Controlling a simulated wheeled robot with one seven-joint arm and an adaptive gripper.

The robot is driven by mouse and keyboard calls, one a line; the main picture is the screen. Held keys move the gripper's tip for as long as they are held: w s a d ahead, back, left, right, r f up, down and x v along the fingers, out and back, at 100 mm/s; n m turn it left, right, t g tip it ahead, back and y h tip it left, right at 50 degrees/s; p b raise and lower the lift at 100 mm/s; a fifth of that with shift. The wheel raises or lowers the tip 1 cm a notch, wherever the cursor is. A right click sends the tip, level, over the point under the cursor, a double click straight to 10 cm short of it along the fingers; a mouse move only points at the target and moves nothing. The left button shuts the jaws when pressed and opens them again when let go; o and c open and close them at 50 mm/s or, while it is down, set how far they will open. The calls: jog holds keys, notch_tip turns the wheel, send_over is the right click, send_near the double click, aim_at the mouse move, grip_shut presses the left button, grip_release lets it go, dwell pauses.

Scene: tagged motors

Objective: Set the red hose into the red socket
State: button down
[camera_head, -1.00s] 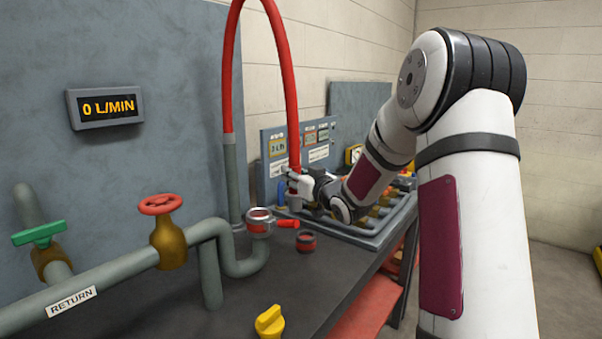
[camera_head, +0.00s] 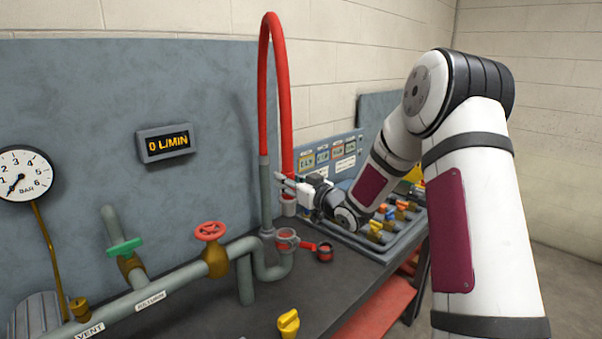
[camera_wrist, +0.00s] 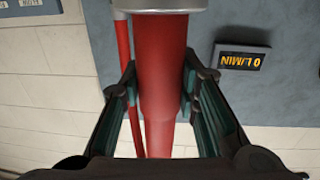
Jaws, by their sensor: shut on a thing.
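The red hose (camera_head: 284,90) arches up from a grey standpipe and comes down into my gripper (camera_head: 288,183). My gripper is shut on the hose near its end; in the wrist view the hose (camera_wrist: 163,80) lies between both fingers, with a pale metal collar beyond them. The hose's lower end (camera_head: 289,207) hangs below the fingers.
A red valve wheel (camera_head: 210,231) and a green handle (camera_head: 124,247) are at left. A yellow knob (camera_head: 288,322) is in front. A tray of fittings (camera_head: 350,240) stands behind. The display (camera_head: 166,142) reads 0 L/MIN.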

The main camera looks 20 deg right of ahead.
jog(key=shift+s+a+r+n+y+p, duration=0.3)
jog(key=shift+s+a+r+y+p, duration=0.2)
jog(key=shift+s+a+r+p, duration=0.45)
jog(key=b, duration=0.3)
send_over(285, 212)
jog(key=shift+s+a+f, duration=0.1)
jog(key=shift+s+f, duration=0.1)
jog(key=shift+f, duration=1.3)
jog(key=shift+s+a+f, duration=0.1)
jog(key=shift+s+f, duration=0.05)
jog(key=shift+f, duration=1.35)
jog(key=shift+f+b, duration=0.6)
jog(key=shift+f, duration=1.8)
jog(key=c, duration=1.2)
grip_release()
jog(key=shift+o, duration=0.2)
jog(key=shift+s, duration=0.1)
jog(key=v, duration=1.2)
jog(key=shift+r, duration=0.15)
